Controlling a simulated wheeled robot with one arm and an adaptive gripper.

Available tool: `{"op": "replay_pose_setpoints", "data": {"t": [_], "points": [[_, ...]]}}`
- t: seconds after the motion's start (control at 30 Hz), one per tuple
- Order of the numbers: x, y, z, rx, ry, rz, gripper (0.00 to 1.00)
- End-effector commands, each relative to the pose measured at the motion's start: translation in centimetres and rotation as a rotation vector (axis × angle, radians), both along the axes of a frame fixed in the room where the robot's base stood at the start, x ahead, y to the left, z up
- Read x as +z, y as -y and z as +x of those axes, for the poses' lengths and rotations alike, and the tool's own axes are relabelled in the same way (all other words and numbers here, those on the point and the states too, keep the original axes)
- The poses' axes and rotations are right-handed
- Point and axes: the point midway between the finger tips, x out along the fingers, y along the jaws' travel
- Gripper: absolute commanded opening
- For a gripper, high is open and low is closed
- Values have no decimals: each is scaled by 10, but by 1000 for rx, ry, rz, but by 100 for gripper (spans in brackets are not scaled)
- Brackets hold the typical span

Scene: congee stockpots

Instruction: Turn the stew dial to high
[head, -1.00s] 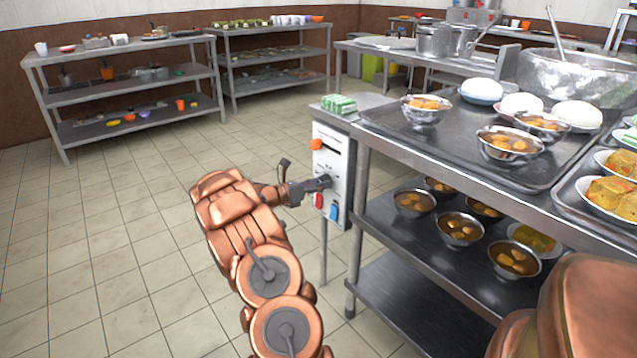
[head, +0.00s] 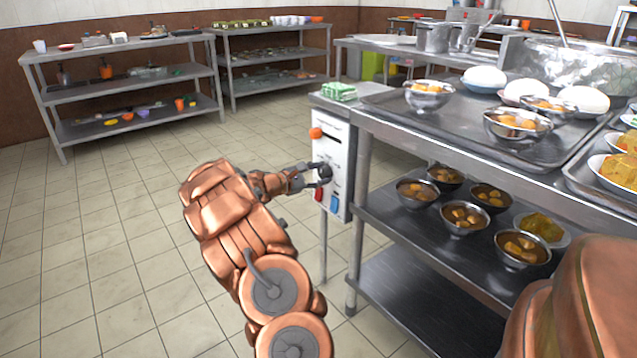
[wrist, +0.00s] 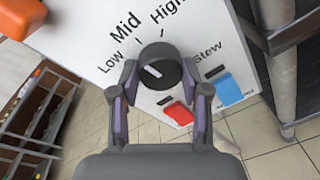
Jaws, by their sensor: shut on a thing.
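The stew dial (wrist: 165,60) is a round black knob on a white control panel (wrist: 235,100). Low, Mid and High are printed around it, with Stew to its right. The white mark on the knob points left and slightly up, toward the Low side. My gripper (wrist: 160,74) has a finger on each side of the dial and is shut on it. In the head view my gripper (head: 322,172) reaches the panel (head: 335,150) from the left and largely hides the dial.
The panel also bears a red switch (wrist: 178,112), a blue switch (wrist: 229,90) and an orange knob (head: 316,132). A steel table (head: 362,128) with trays and bowls stands right of it. Floor to the left is clear.

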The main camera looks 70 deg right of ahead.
Motion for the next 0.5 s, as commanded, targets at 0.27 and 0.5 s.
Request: {"op": "replay_pose_setpoints", "data": {"t": [0.27,0.5], "points": [[-1,0,5,15,229,-136,11],[1,0,4,14,423,-249,11]]}}
